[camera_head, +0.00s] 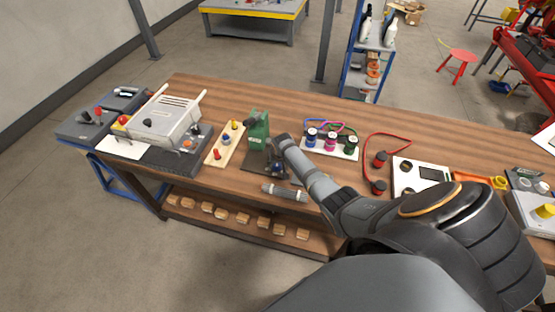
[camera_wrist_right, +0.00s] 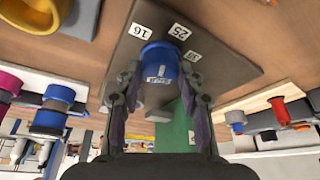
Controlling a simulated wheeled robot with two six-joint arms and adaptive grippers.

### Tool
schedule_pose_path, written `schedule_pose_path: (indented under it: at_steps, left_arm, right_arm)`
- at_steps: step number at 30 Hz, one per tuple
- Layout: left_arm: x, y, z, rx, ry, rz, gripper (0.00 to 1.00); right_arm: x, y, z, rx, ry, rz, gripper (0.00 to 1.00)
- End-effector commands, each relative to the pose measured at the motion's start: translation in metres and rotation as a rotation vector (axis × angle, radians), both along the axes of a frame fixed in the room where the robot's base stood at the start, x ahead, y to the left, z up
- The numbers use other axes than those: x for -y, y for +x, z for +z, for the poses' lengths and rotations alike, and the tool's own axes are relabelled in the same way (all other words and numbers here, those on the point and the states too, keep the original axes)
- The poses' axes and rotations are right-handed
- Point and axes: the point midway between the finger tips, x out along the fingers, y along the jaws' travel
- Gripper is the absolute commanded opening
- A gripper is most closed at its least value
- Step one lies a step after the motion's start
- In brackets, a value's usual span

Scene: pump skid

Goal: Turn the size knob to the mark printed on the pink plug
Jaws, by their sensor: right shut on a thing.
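The size knob (camera_wrist_right: 158,62) is a blue cylinder with a white label in the right wrist view. My right gripper (camera_wrist_right: 160,85) is shut on the knob, one finger on each side. In the head view my right gripper (camera_head: 277,170) is at the foot of the green device (camera_head: 258,128). The pink plug (camera_head: 331,143) stands in a white rack, between a blue and a green plug; its mark is too small to read. My left gripper is out of view.
A grey cylindrical tool (camera_head: 285,192) lies near the table's front edge. A wooden board (camera_head: 226,146) with coloured pegs is left of the green device. The white plug rack (camera_head: 343,153) and a red cable (camera_head: 385,137) lie to the right.

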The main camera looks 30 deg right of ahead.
Motion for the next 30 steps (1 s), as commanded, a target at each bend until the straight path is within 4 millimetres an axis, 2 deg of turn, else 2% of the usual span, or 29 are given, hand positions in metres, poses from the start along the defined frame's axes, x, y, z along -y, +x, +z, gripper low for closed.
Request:
schedule_pose_path:
  at_steps: [5, 14, 23, 30]
  left_arm:
    - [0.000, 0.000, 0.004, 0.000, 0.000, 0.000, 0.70]
    - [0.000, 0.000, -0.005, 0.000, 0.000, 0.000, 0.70]
    - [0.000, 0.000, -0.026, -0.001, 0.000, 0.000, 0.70]
    - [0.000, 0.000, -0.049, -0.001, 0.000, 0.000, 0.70]
  right_arm:
    - [-0.002, 0.001, 0.001, 0.001, 0.002, -0.166, 0.07]
    - [-0.003, 0.003, -0.002, 0.001, 0.000, -0.451, 0.07]
    - [-0.004, 0.005, -0.004, 0.002, 0.001, -0.736, 0.07]
    - [-0.004, 0.006, -0.005, 0.003, 0.001, -0.964, 0.07]
